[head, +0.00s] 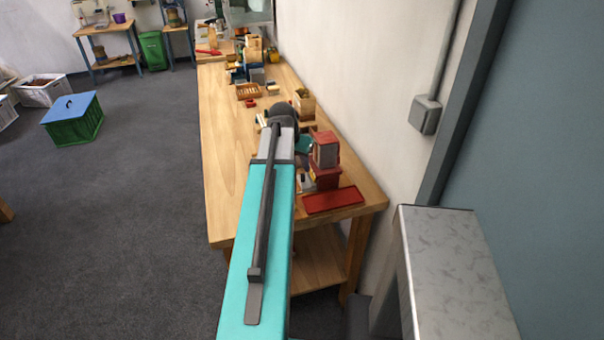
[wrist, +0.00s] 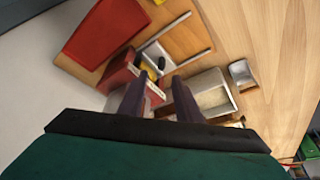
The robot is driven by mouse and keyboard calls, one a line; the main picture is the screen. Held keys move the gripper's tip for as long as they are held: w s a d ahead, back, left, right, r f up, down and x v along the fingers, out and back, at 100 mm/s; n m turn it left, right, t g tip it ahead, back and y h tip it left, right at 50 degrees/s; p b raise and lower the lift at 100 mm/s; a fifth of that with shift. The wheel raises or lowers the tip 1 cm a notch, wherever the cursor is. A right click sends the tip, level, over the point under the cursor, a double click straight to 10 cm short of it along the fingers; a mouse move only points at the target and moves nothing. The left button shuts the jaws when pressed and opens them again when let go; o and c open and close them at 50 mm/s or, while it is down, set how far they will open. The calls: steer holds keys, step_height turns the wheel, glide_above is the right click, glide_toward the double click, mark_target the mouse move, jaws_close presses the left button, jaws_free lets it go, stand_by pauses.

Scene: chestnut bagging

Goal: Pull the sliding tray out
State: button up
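In the wrist view my gripper (wrist: 158,82) points down at the bench with its two dark fingers apart. A red block-like unit (wrist: 117,76) with a pale label strip is beside the left finger. A light grey metal tray part (wrist: 157,54) with small dark knobs and a yellow piece is just beyond the fingertips. A grey open-topped box (wrist: 208,94) with a beige inside is by the right finger. I cannot tell which part is the sliding tray, or whether a finger touches anything.
A flat red tray (head: 333,200) lies at the bench's near end, also in the wrist view (wrist: 108,32). A small metal scoop (wrist: 242,74) lies on the wooden bench (head: 228,150). Boxes crowd its wall side; its left side is clear. A green crate (head: 73,130) stands on the floor.

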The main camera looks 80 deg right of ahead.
mark_target(303, 176)
steer(key=shift+p+x, duration=0.95)
steer(key=shift+x, duration=2.5)
jaws_close()
